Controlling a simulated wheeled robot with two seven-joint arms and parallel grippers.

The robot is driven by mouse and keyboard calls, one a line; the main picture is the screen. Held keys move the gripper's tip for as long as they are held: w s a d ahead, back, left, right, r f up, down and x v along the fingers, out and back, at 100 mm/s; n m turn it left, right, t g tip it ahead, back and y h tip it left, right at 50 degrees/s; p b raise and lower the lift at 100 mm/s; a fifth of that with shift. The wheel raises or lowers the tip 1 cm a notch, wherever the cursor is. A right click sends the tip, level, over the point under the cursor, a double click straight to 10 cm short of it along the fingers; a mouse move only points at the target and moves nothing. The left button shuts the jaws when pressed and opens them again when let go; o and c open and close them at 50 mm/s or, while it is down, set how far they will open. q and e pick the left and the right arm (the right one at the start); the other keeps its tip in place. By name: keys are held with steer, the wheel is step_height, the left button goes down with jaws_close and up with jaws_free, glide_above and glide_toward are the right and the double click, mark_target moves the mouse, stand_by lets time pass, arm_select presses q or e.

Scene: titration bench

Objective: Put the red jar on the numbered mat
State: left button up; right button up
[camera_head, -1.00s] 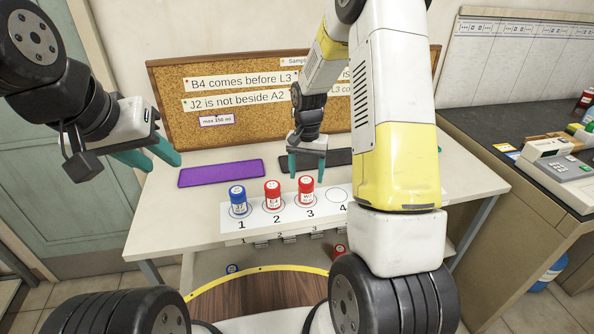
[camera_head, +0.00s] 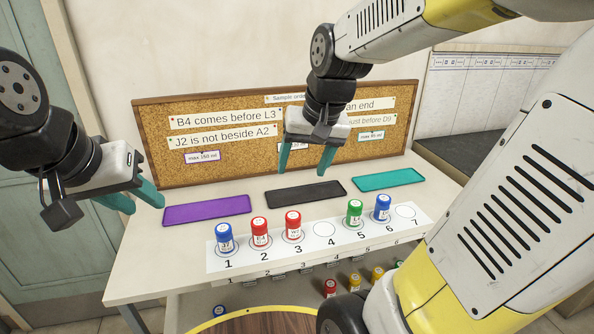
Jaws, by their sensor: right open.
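The white numbered mat (camera_head: 327,255) lies along the front of the table. A red jar (camera_head: 260,232) stands upright on circle 2 and another red jar (camera_head: 292,226) on circle 3. A third red jar (camera_head: 329,288) shows below the table's front edge, partly hidden. Circles 4 and 7 are bare. My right gripper (camera_head: 303,171) is open and empty, fingers pointing down, above and behind the jar on circle 3. My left gripper (camera_head: 148,207) is open and empty, left of the mat near the purple tray.
A blue jar (camera_head: 224,238) is on circle 1, a green jar (camera_head: 355,213) on 5, another blue jar (camera_head: 382,208) on 6. Behind lie purple (camera_head: 207,211), black (camera_head: 305,194) and teal (camera_head: 389,180) trays, then a cork board (camera_head: 222,116). Yellow jars (camera_head: 354,281) stand below.

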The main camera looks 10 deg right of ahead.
steer(key=s+r+n+t, duration=0.2)
steer(key=s, duration=0.6)
steer(key=shift+s+a+y, duration=0.3)
steer(key=shift+s+a, duration=0.1)
steer(key=shift+a, duration=0.05)
